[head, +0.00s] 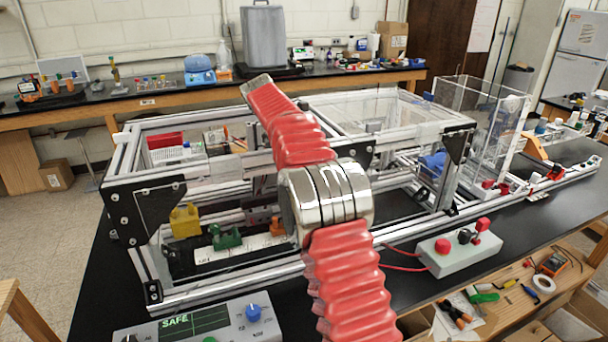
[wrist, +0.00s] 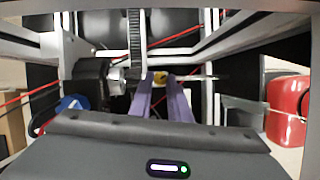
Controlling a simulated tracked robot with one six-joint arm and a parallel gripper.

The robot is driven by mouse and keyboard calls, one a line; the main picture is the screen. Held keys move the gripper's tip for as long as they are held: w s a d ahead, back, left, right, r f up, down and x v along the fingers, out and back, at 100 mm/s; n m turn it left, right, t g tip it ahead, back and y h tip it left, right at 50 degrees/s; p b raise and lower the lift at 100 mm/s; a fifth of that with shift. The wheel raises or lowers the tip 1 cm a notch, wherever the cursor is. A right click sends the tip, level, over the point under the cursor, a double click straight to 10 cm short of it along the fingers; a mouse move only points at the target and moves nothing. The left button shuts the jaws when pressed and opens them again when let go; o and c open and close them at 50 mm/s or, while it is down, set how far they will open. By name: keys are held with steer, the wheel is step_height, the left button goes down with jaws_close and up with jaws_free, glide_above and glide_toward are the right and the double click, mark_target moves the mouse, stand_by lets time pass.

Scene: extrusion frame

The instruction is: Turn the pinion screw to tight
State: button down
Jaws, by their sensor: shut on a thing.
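In the wrist view, my gripper (wrist: 161,82) has two purple fingers reaching forward into the frame. Their tips are shut on a small yellow round piece, which looks like the pinion screw (wrist: 160,76). It sits on a thin horizontal shaft (wrist: 205,77), just right of a dark toothed rack (wrist: 135,35). A black motor-like body (wrist: 90,82) with a silver coupling (wrist: 117,76) stands to the left. The fingers hide part of the screw, and its turn angle cannot be read. In the head view, my arm covers the middle of the frame and the gripper is hidden.
Aluminium rails of the extrusion frame (head: 225,283) close in around the arm. Yellow (head: 185,221) and green (head: 226,238) pieces sit inside it. A control box reading SAFE (head: 195,322) and a box with red buttons (head: 455,248) stand in front. Red wires cross the wrist view.

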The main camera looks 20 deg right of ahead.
steer(key=shift+w+m+g, duration=0.15)
steer(key=shift+m+g, duration=0.25)
steer(key=shift+m, duration=0.7)
steer(key=c, duration=1.7)
jaws_free()
steer(key=shift+o, duration=0.2)
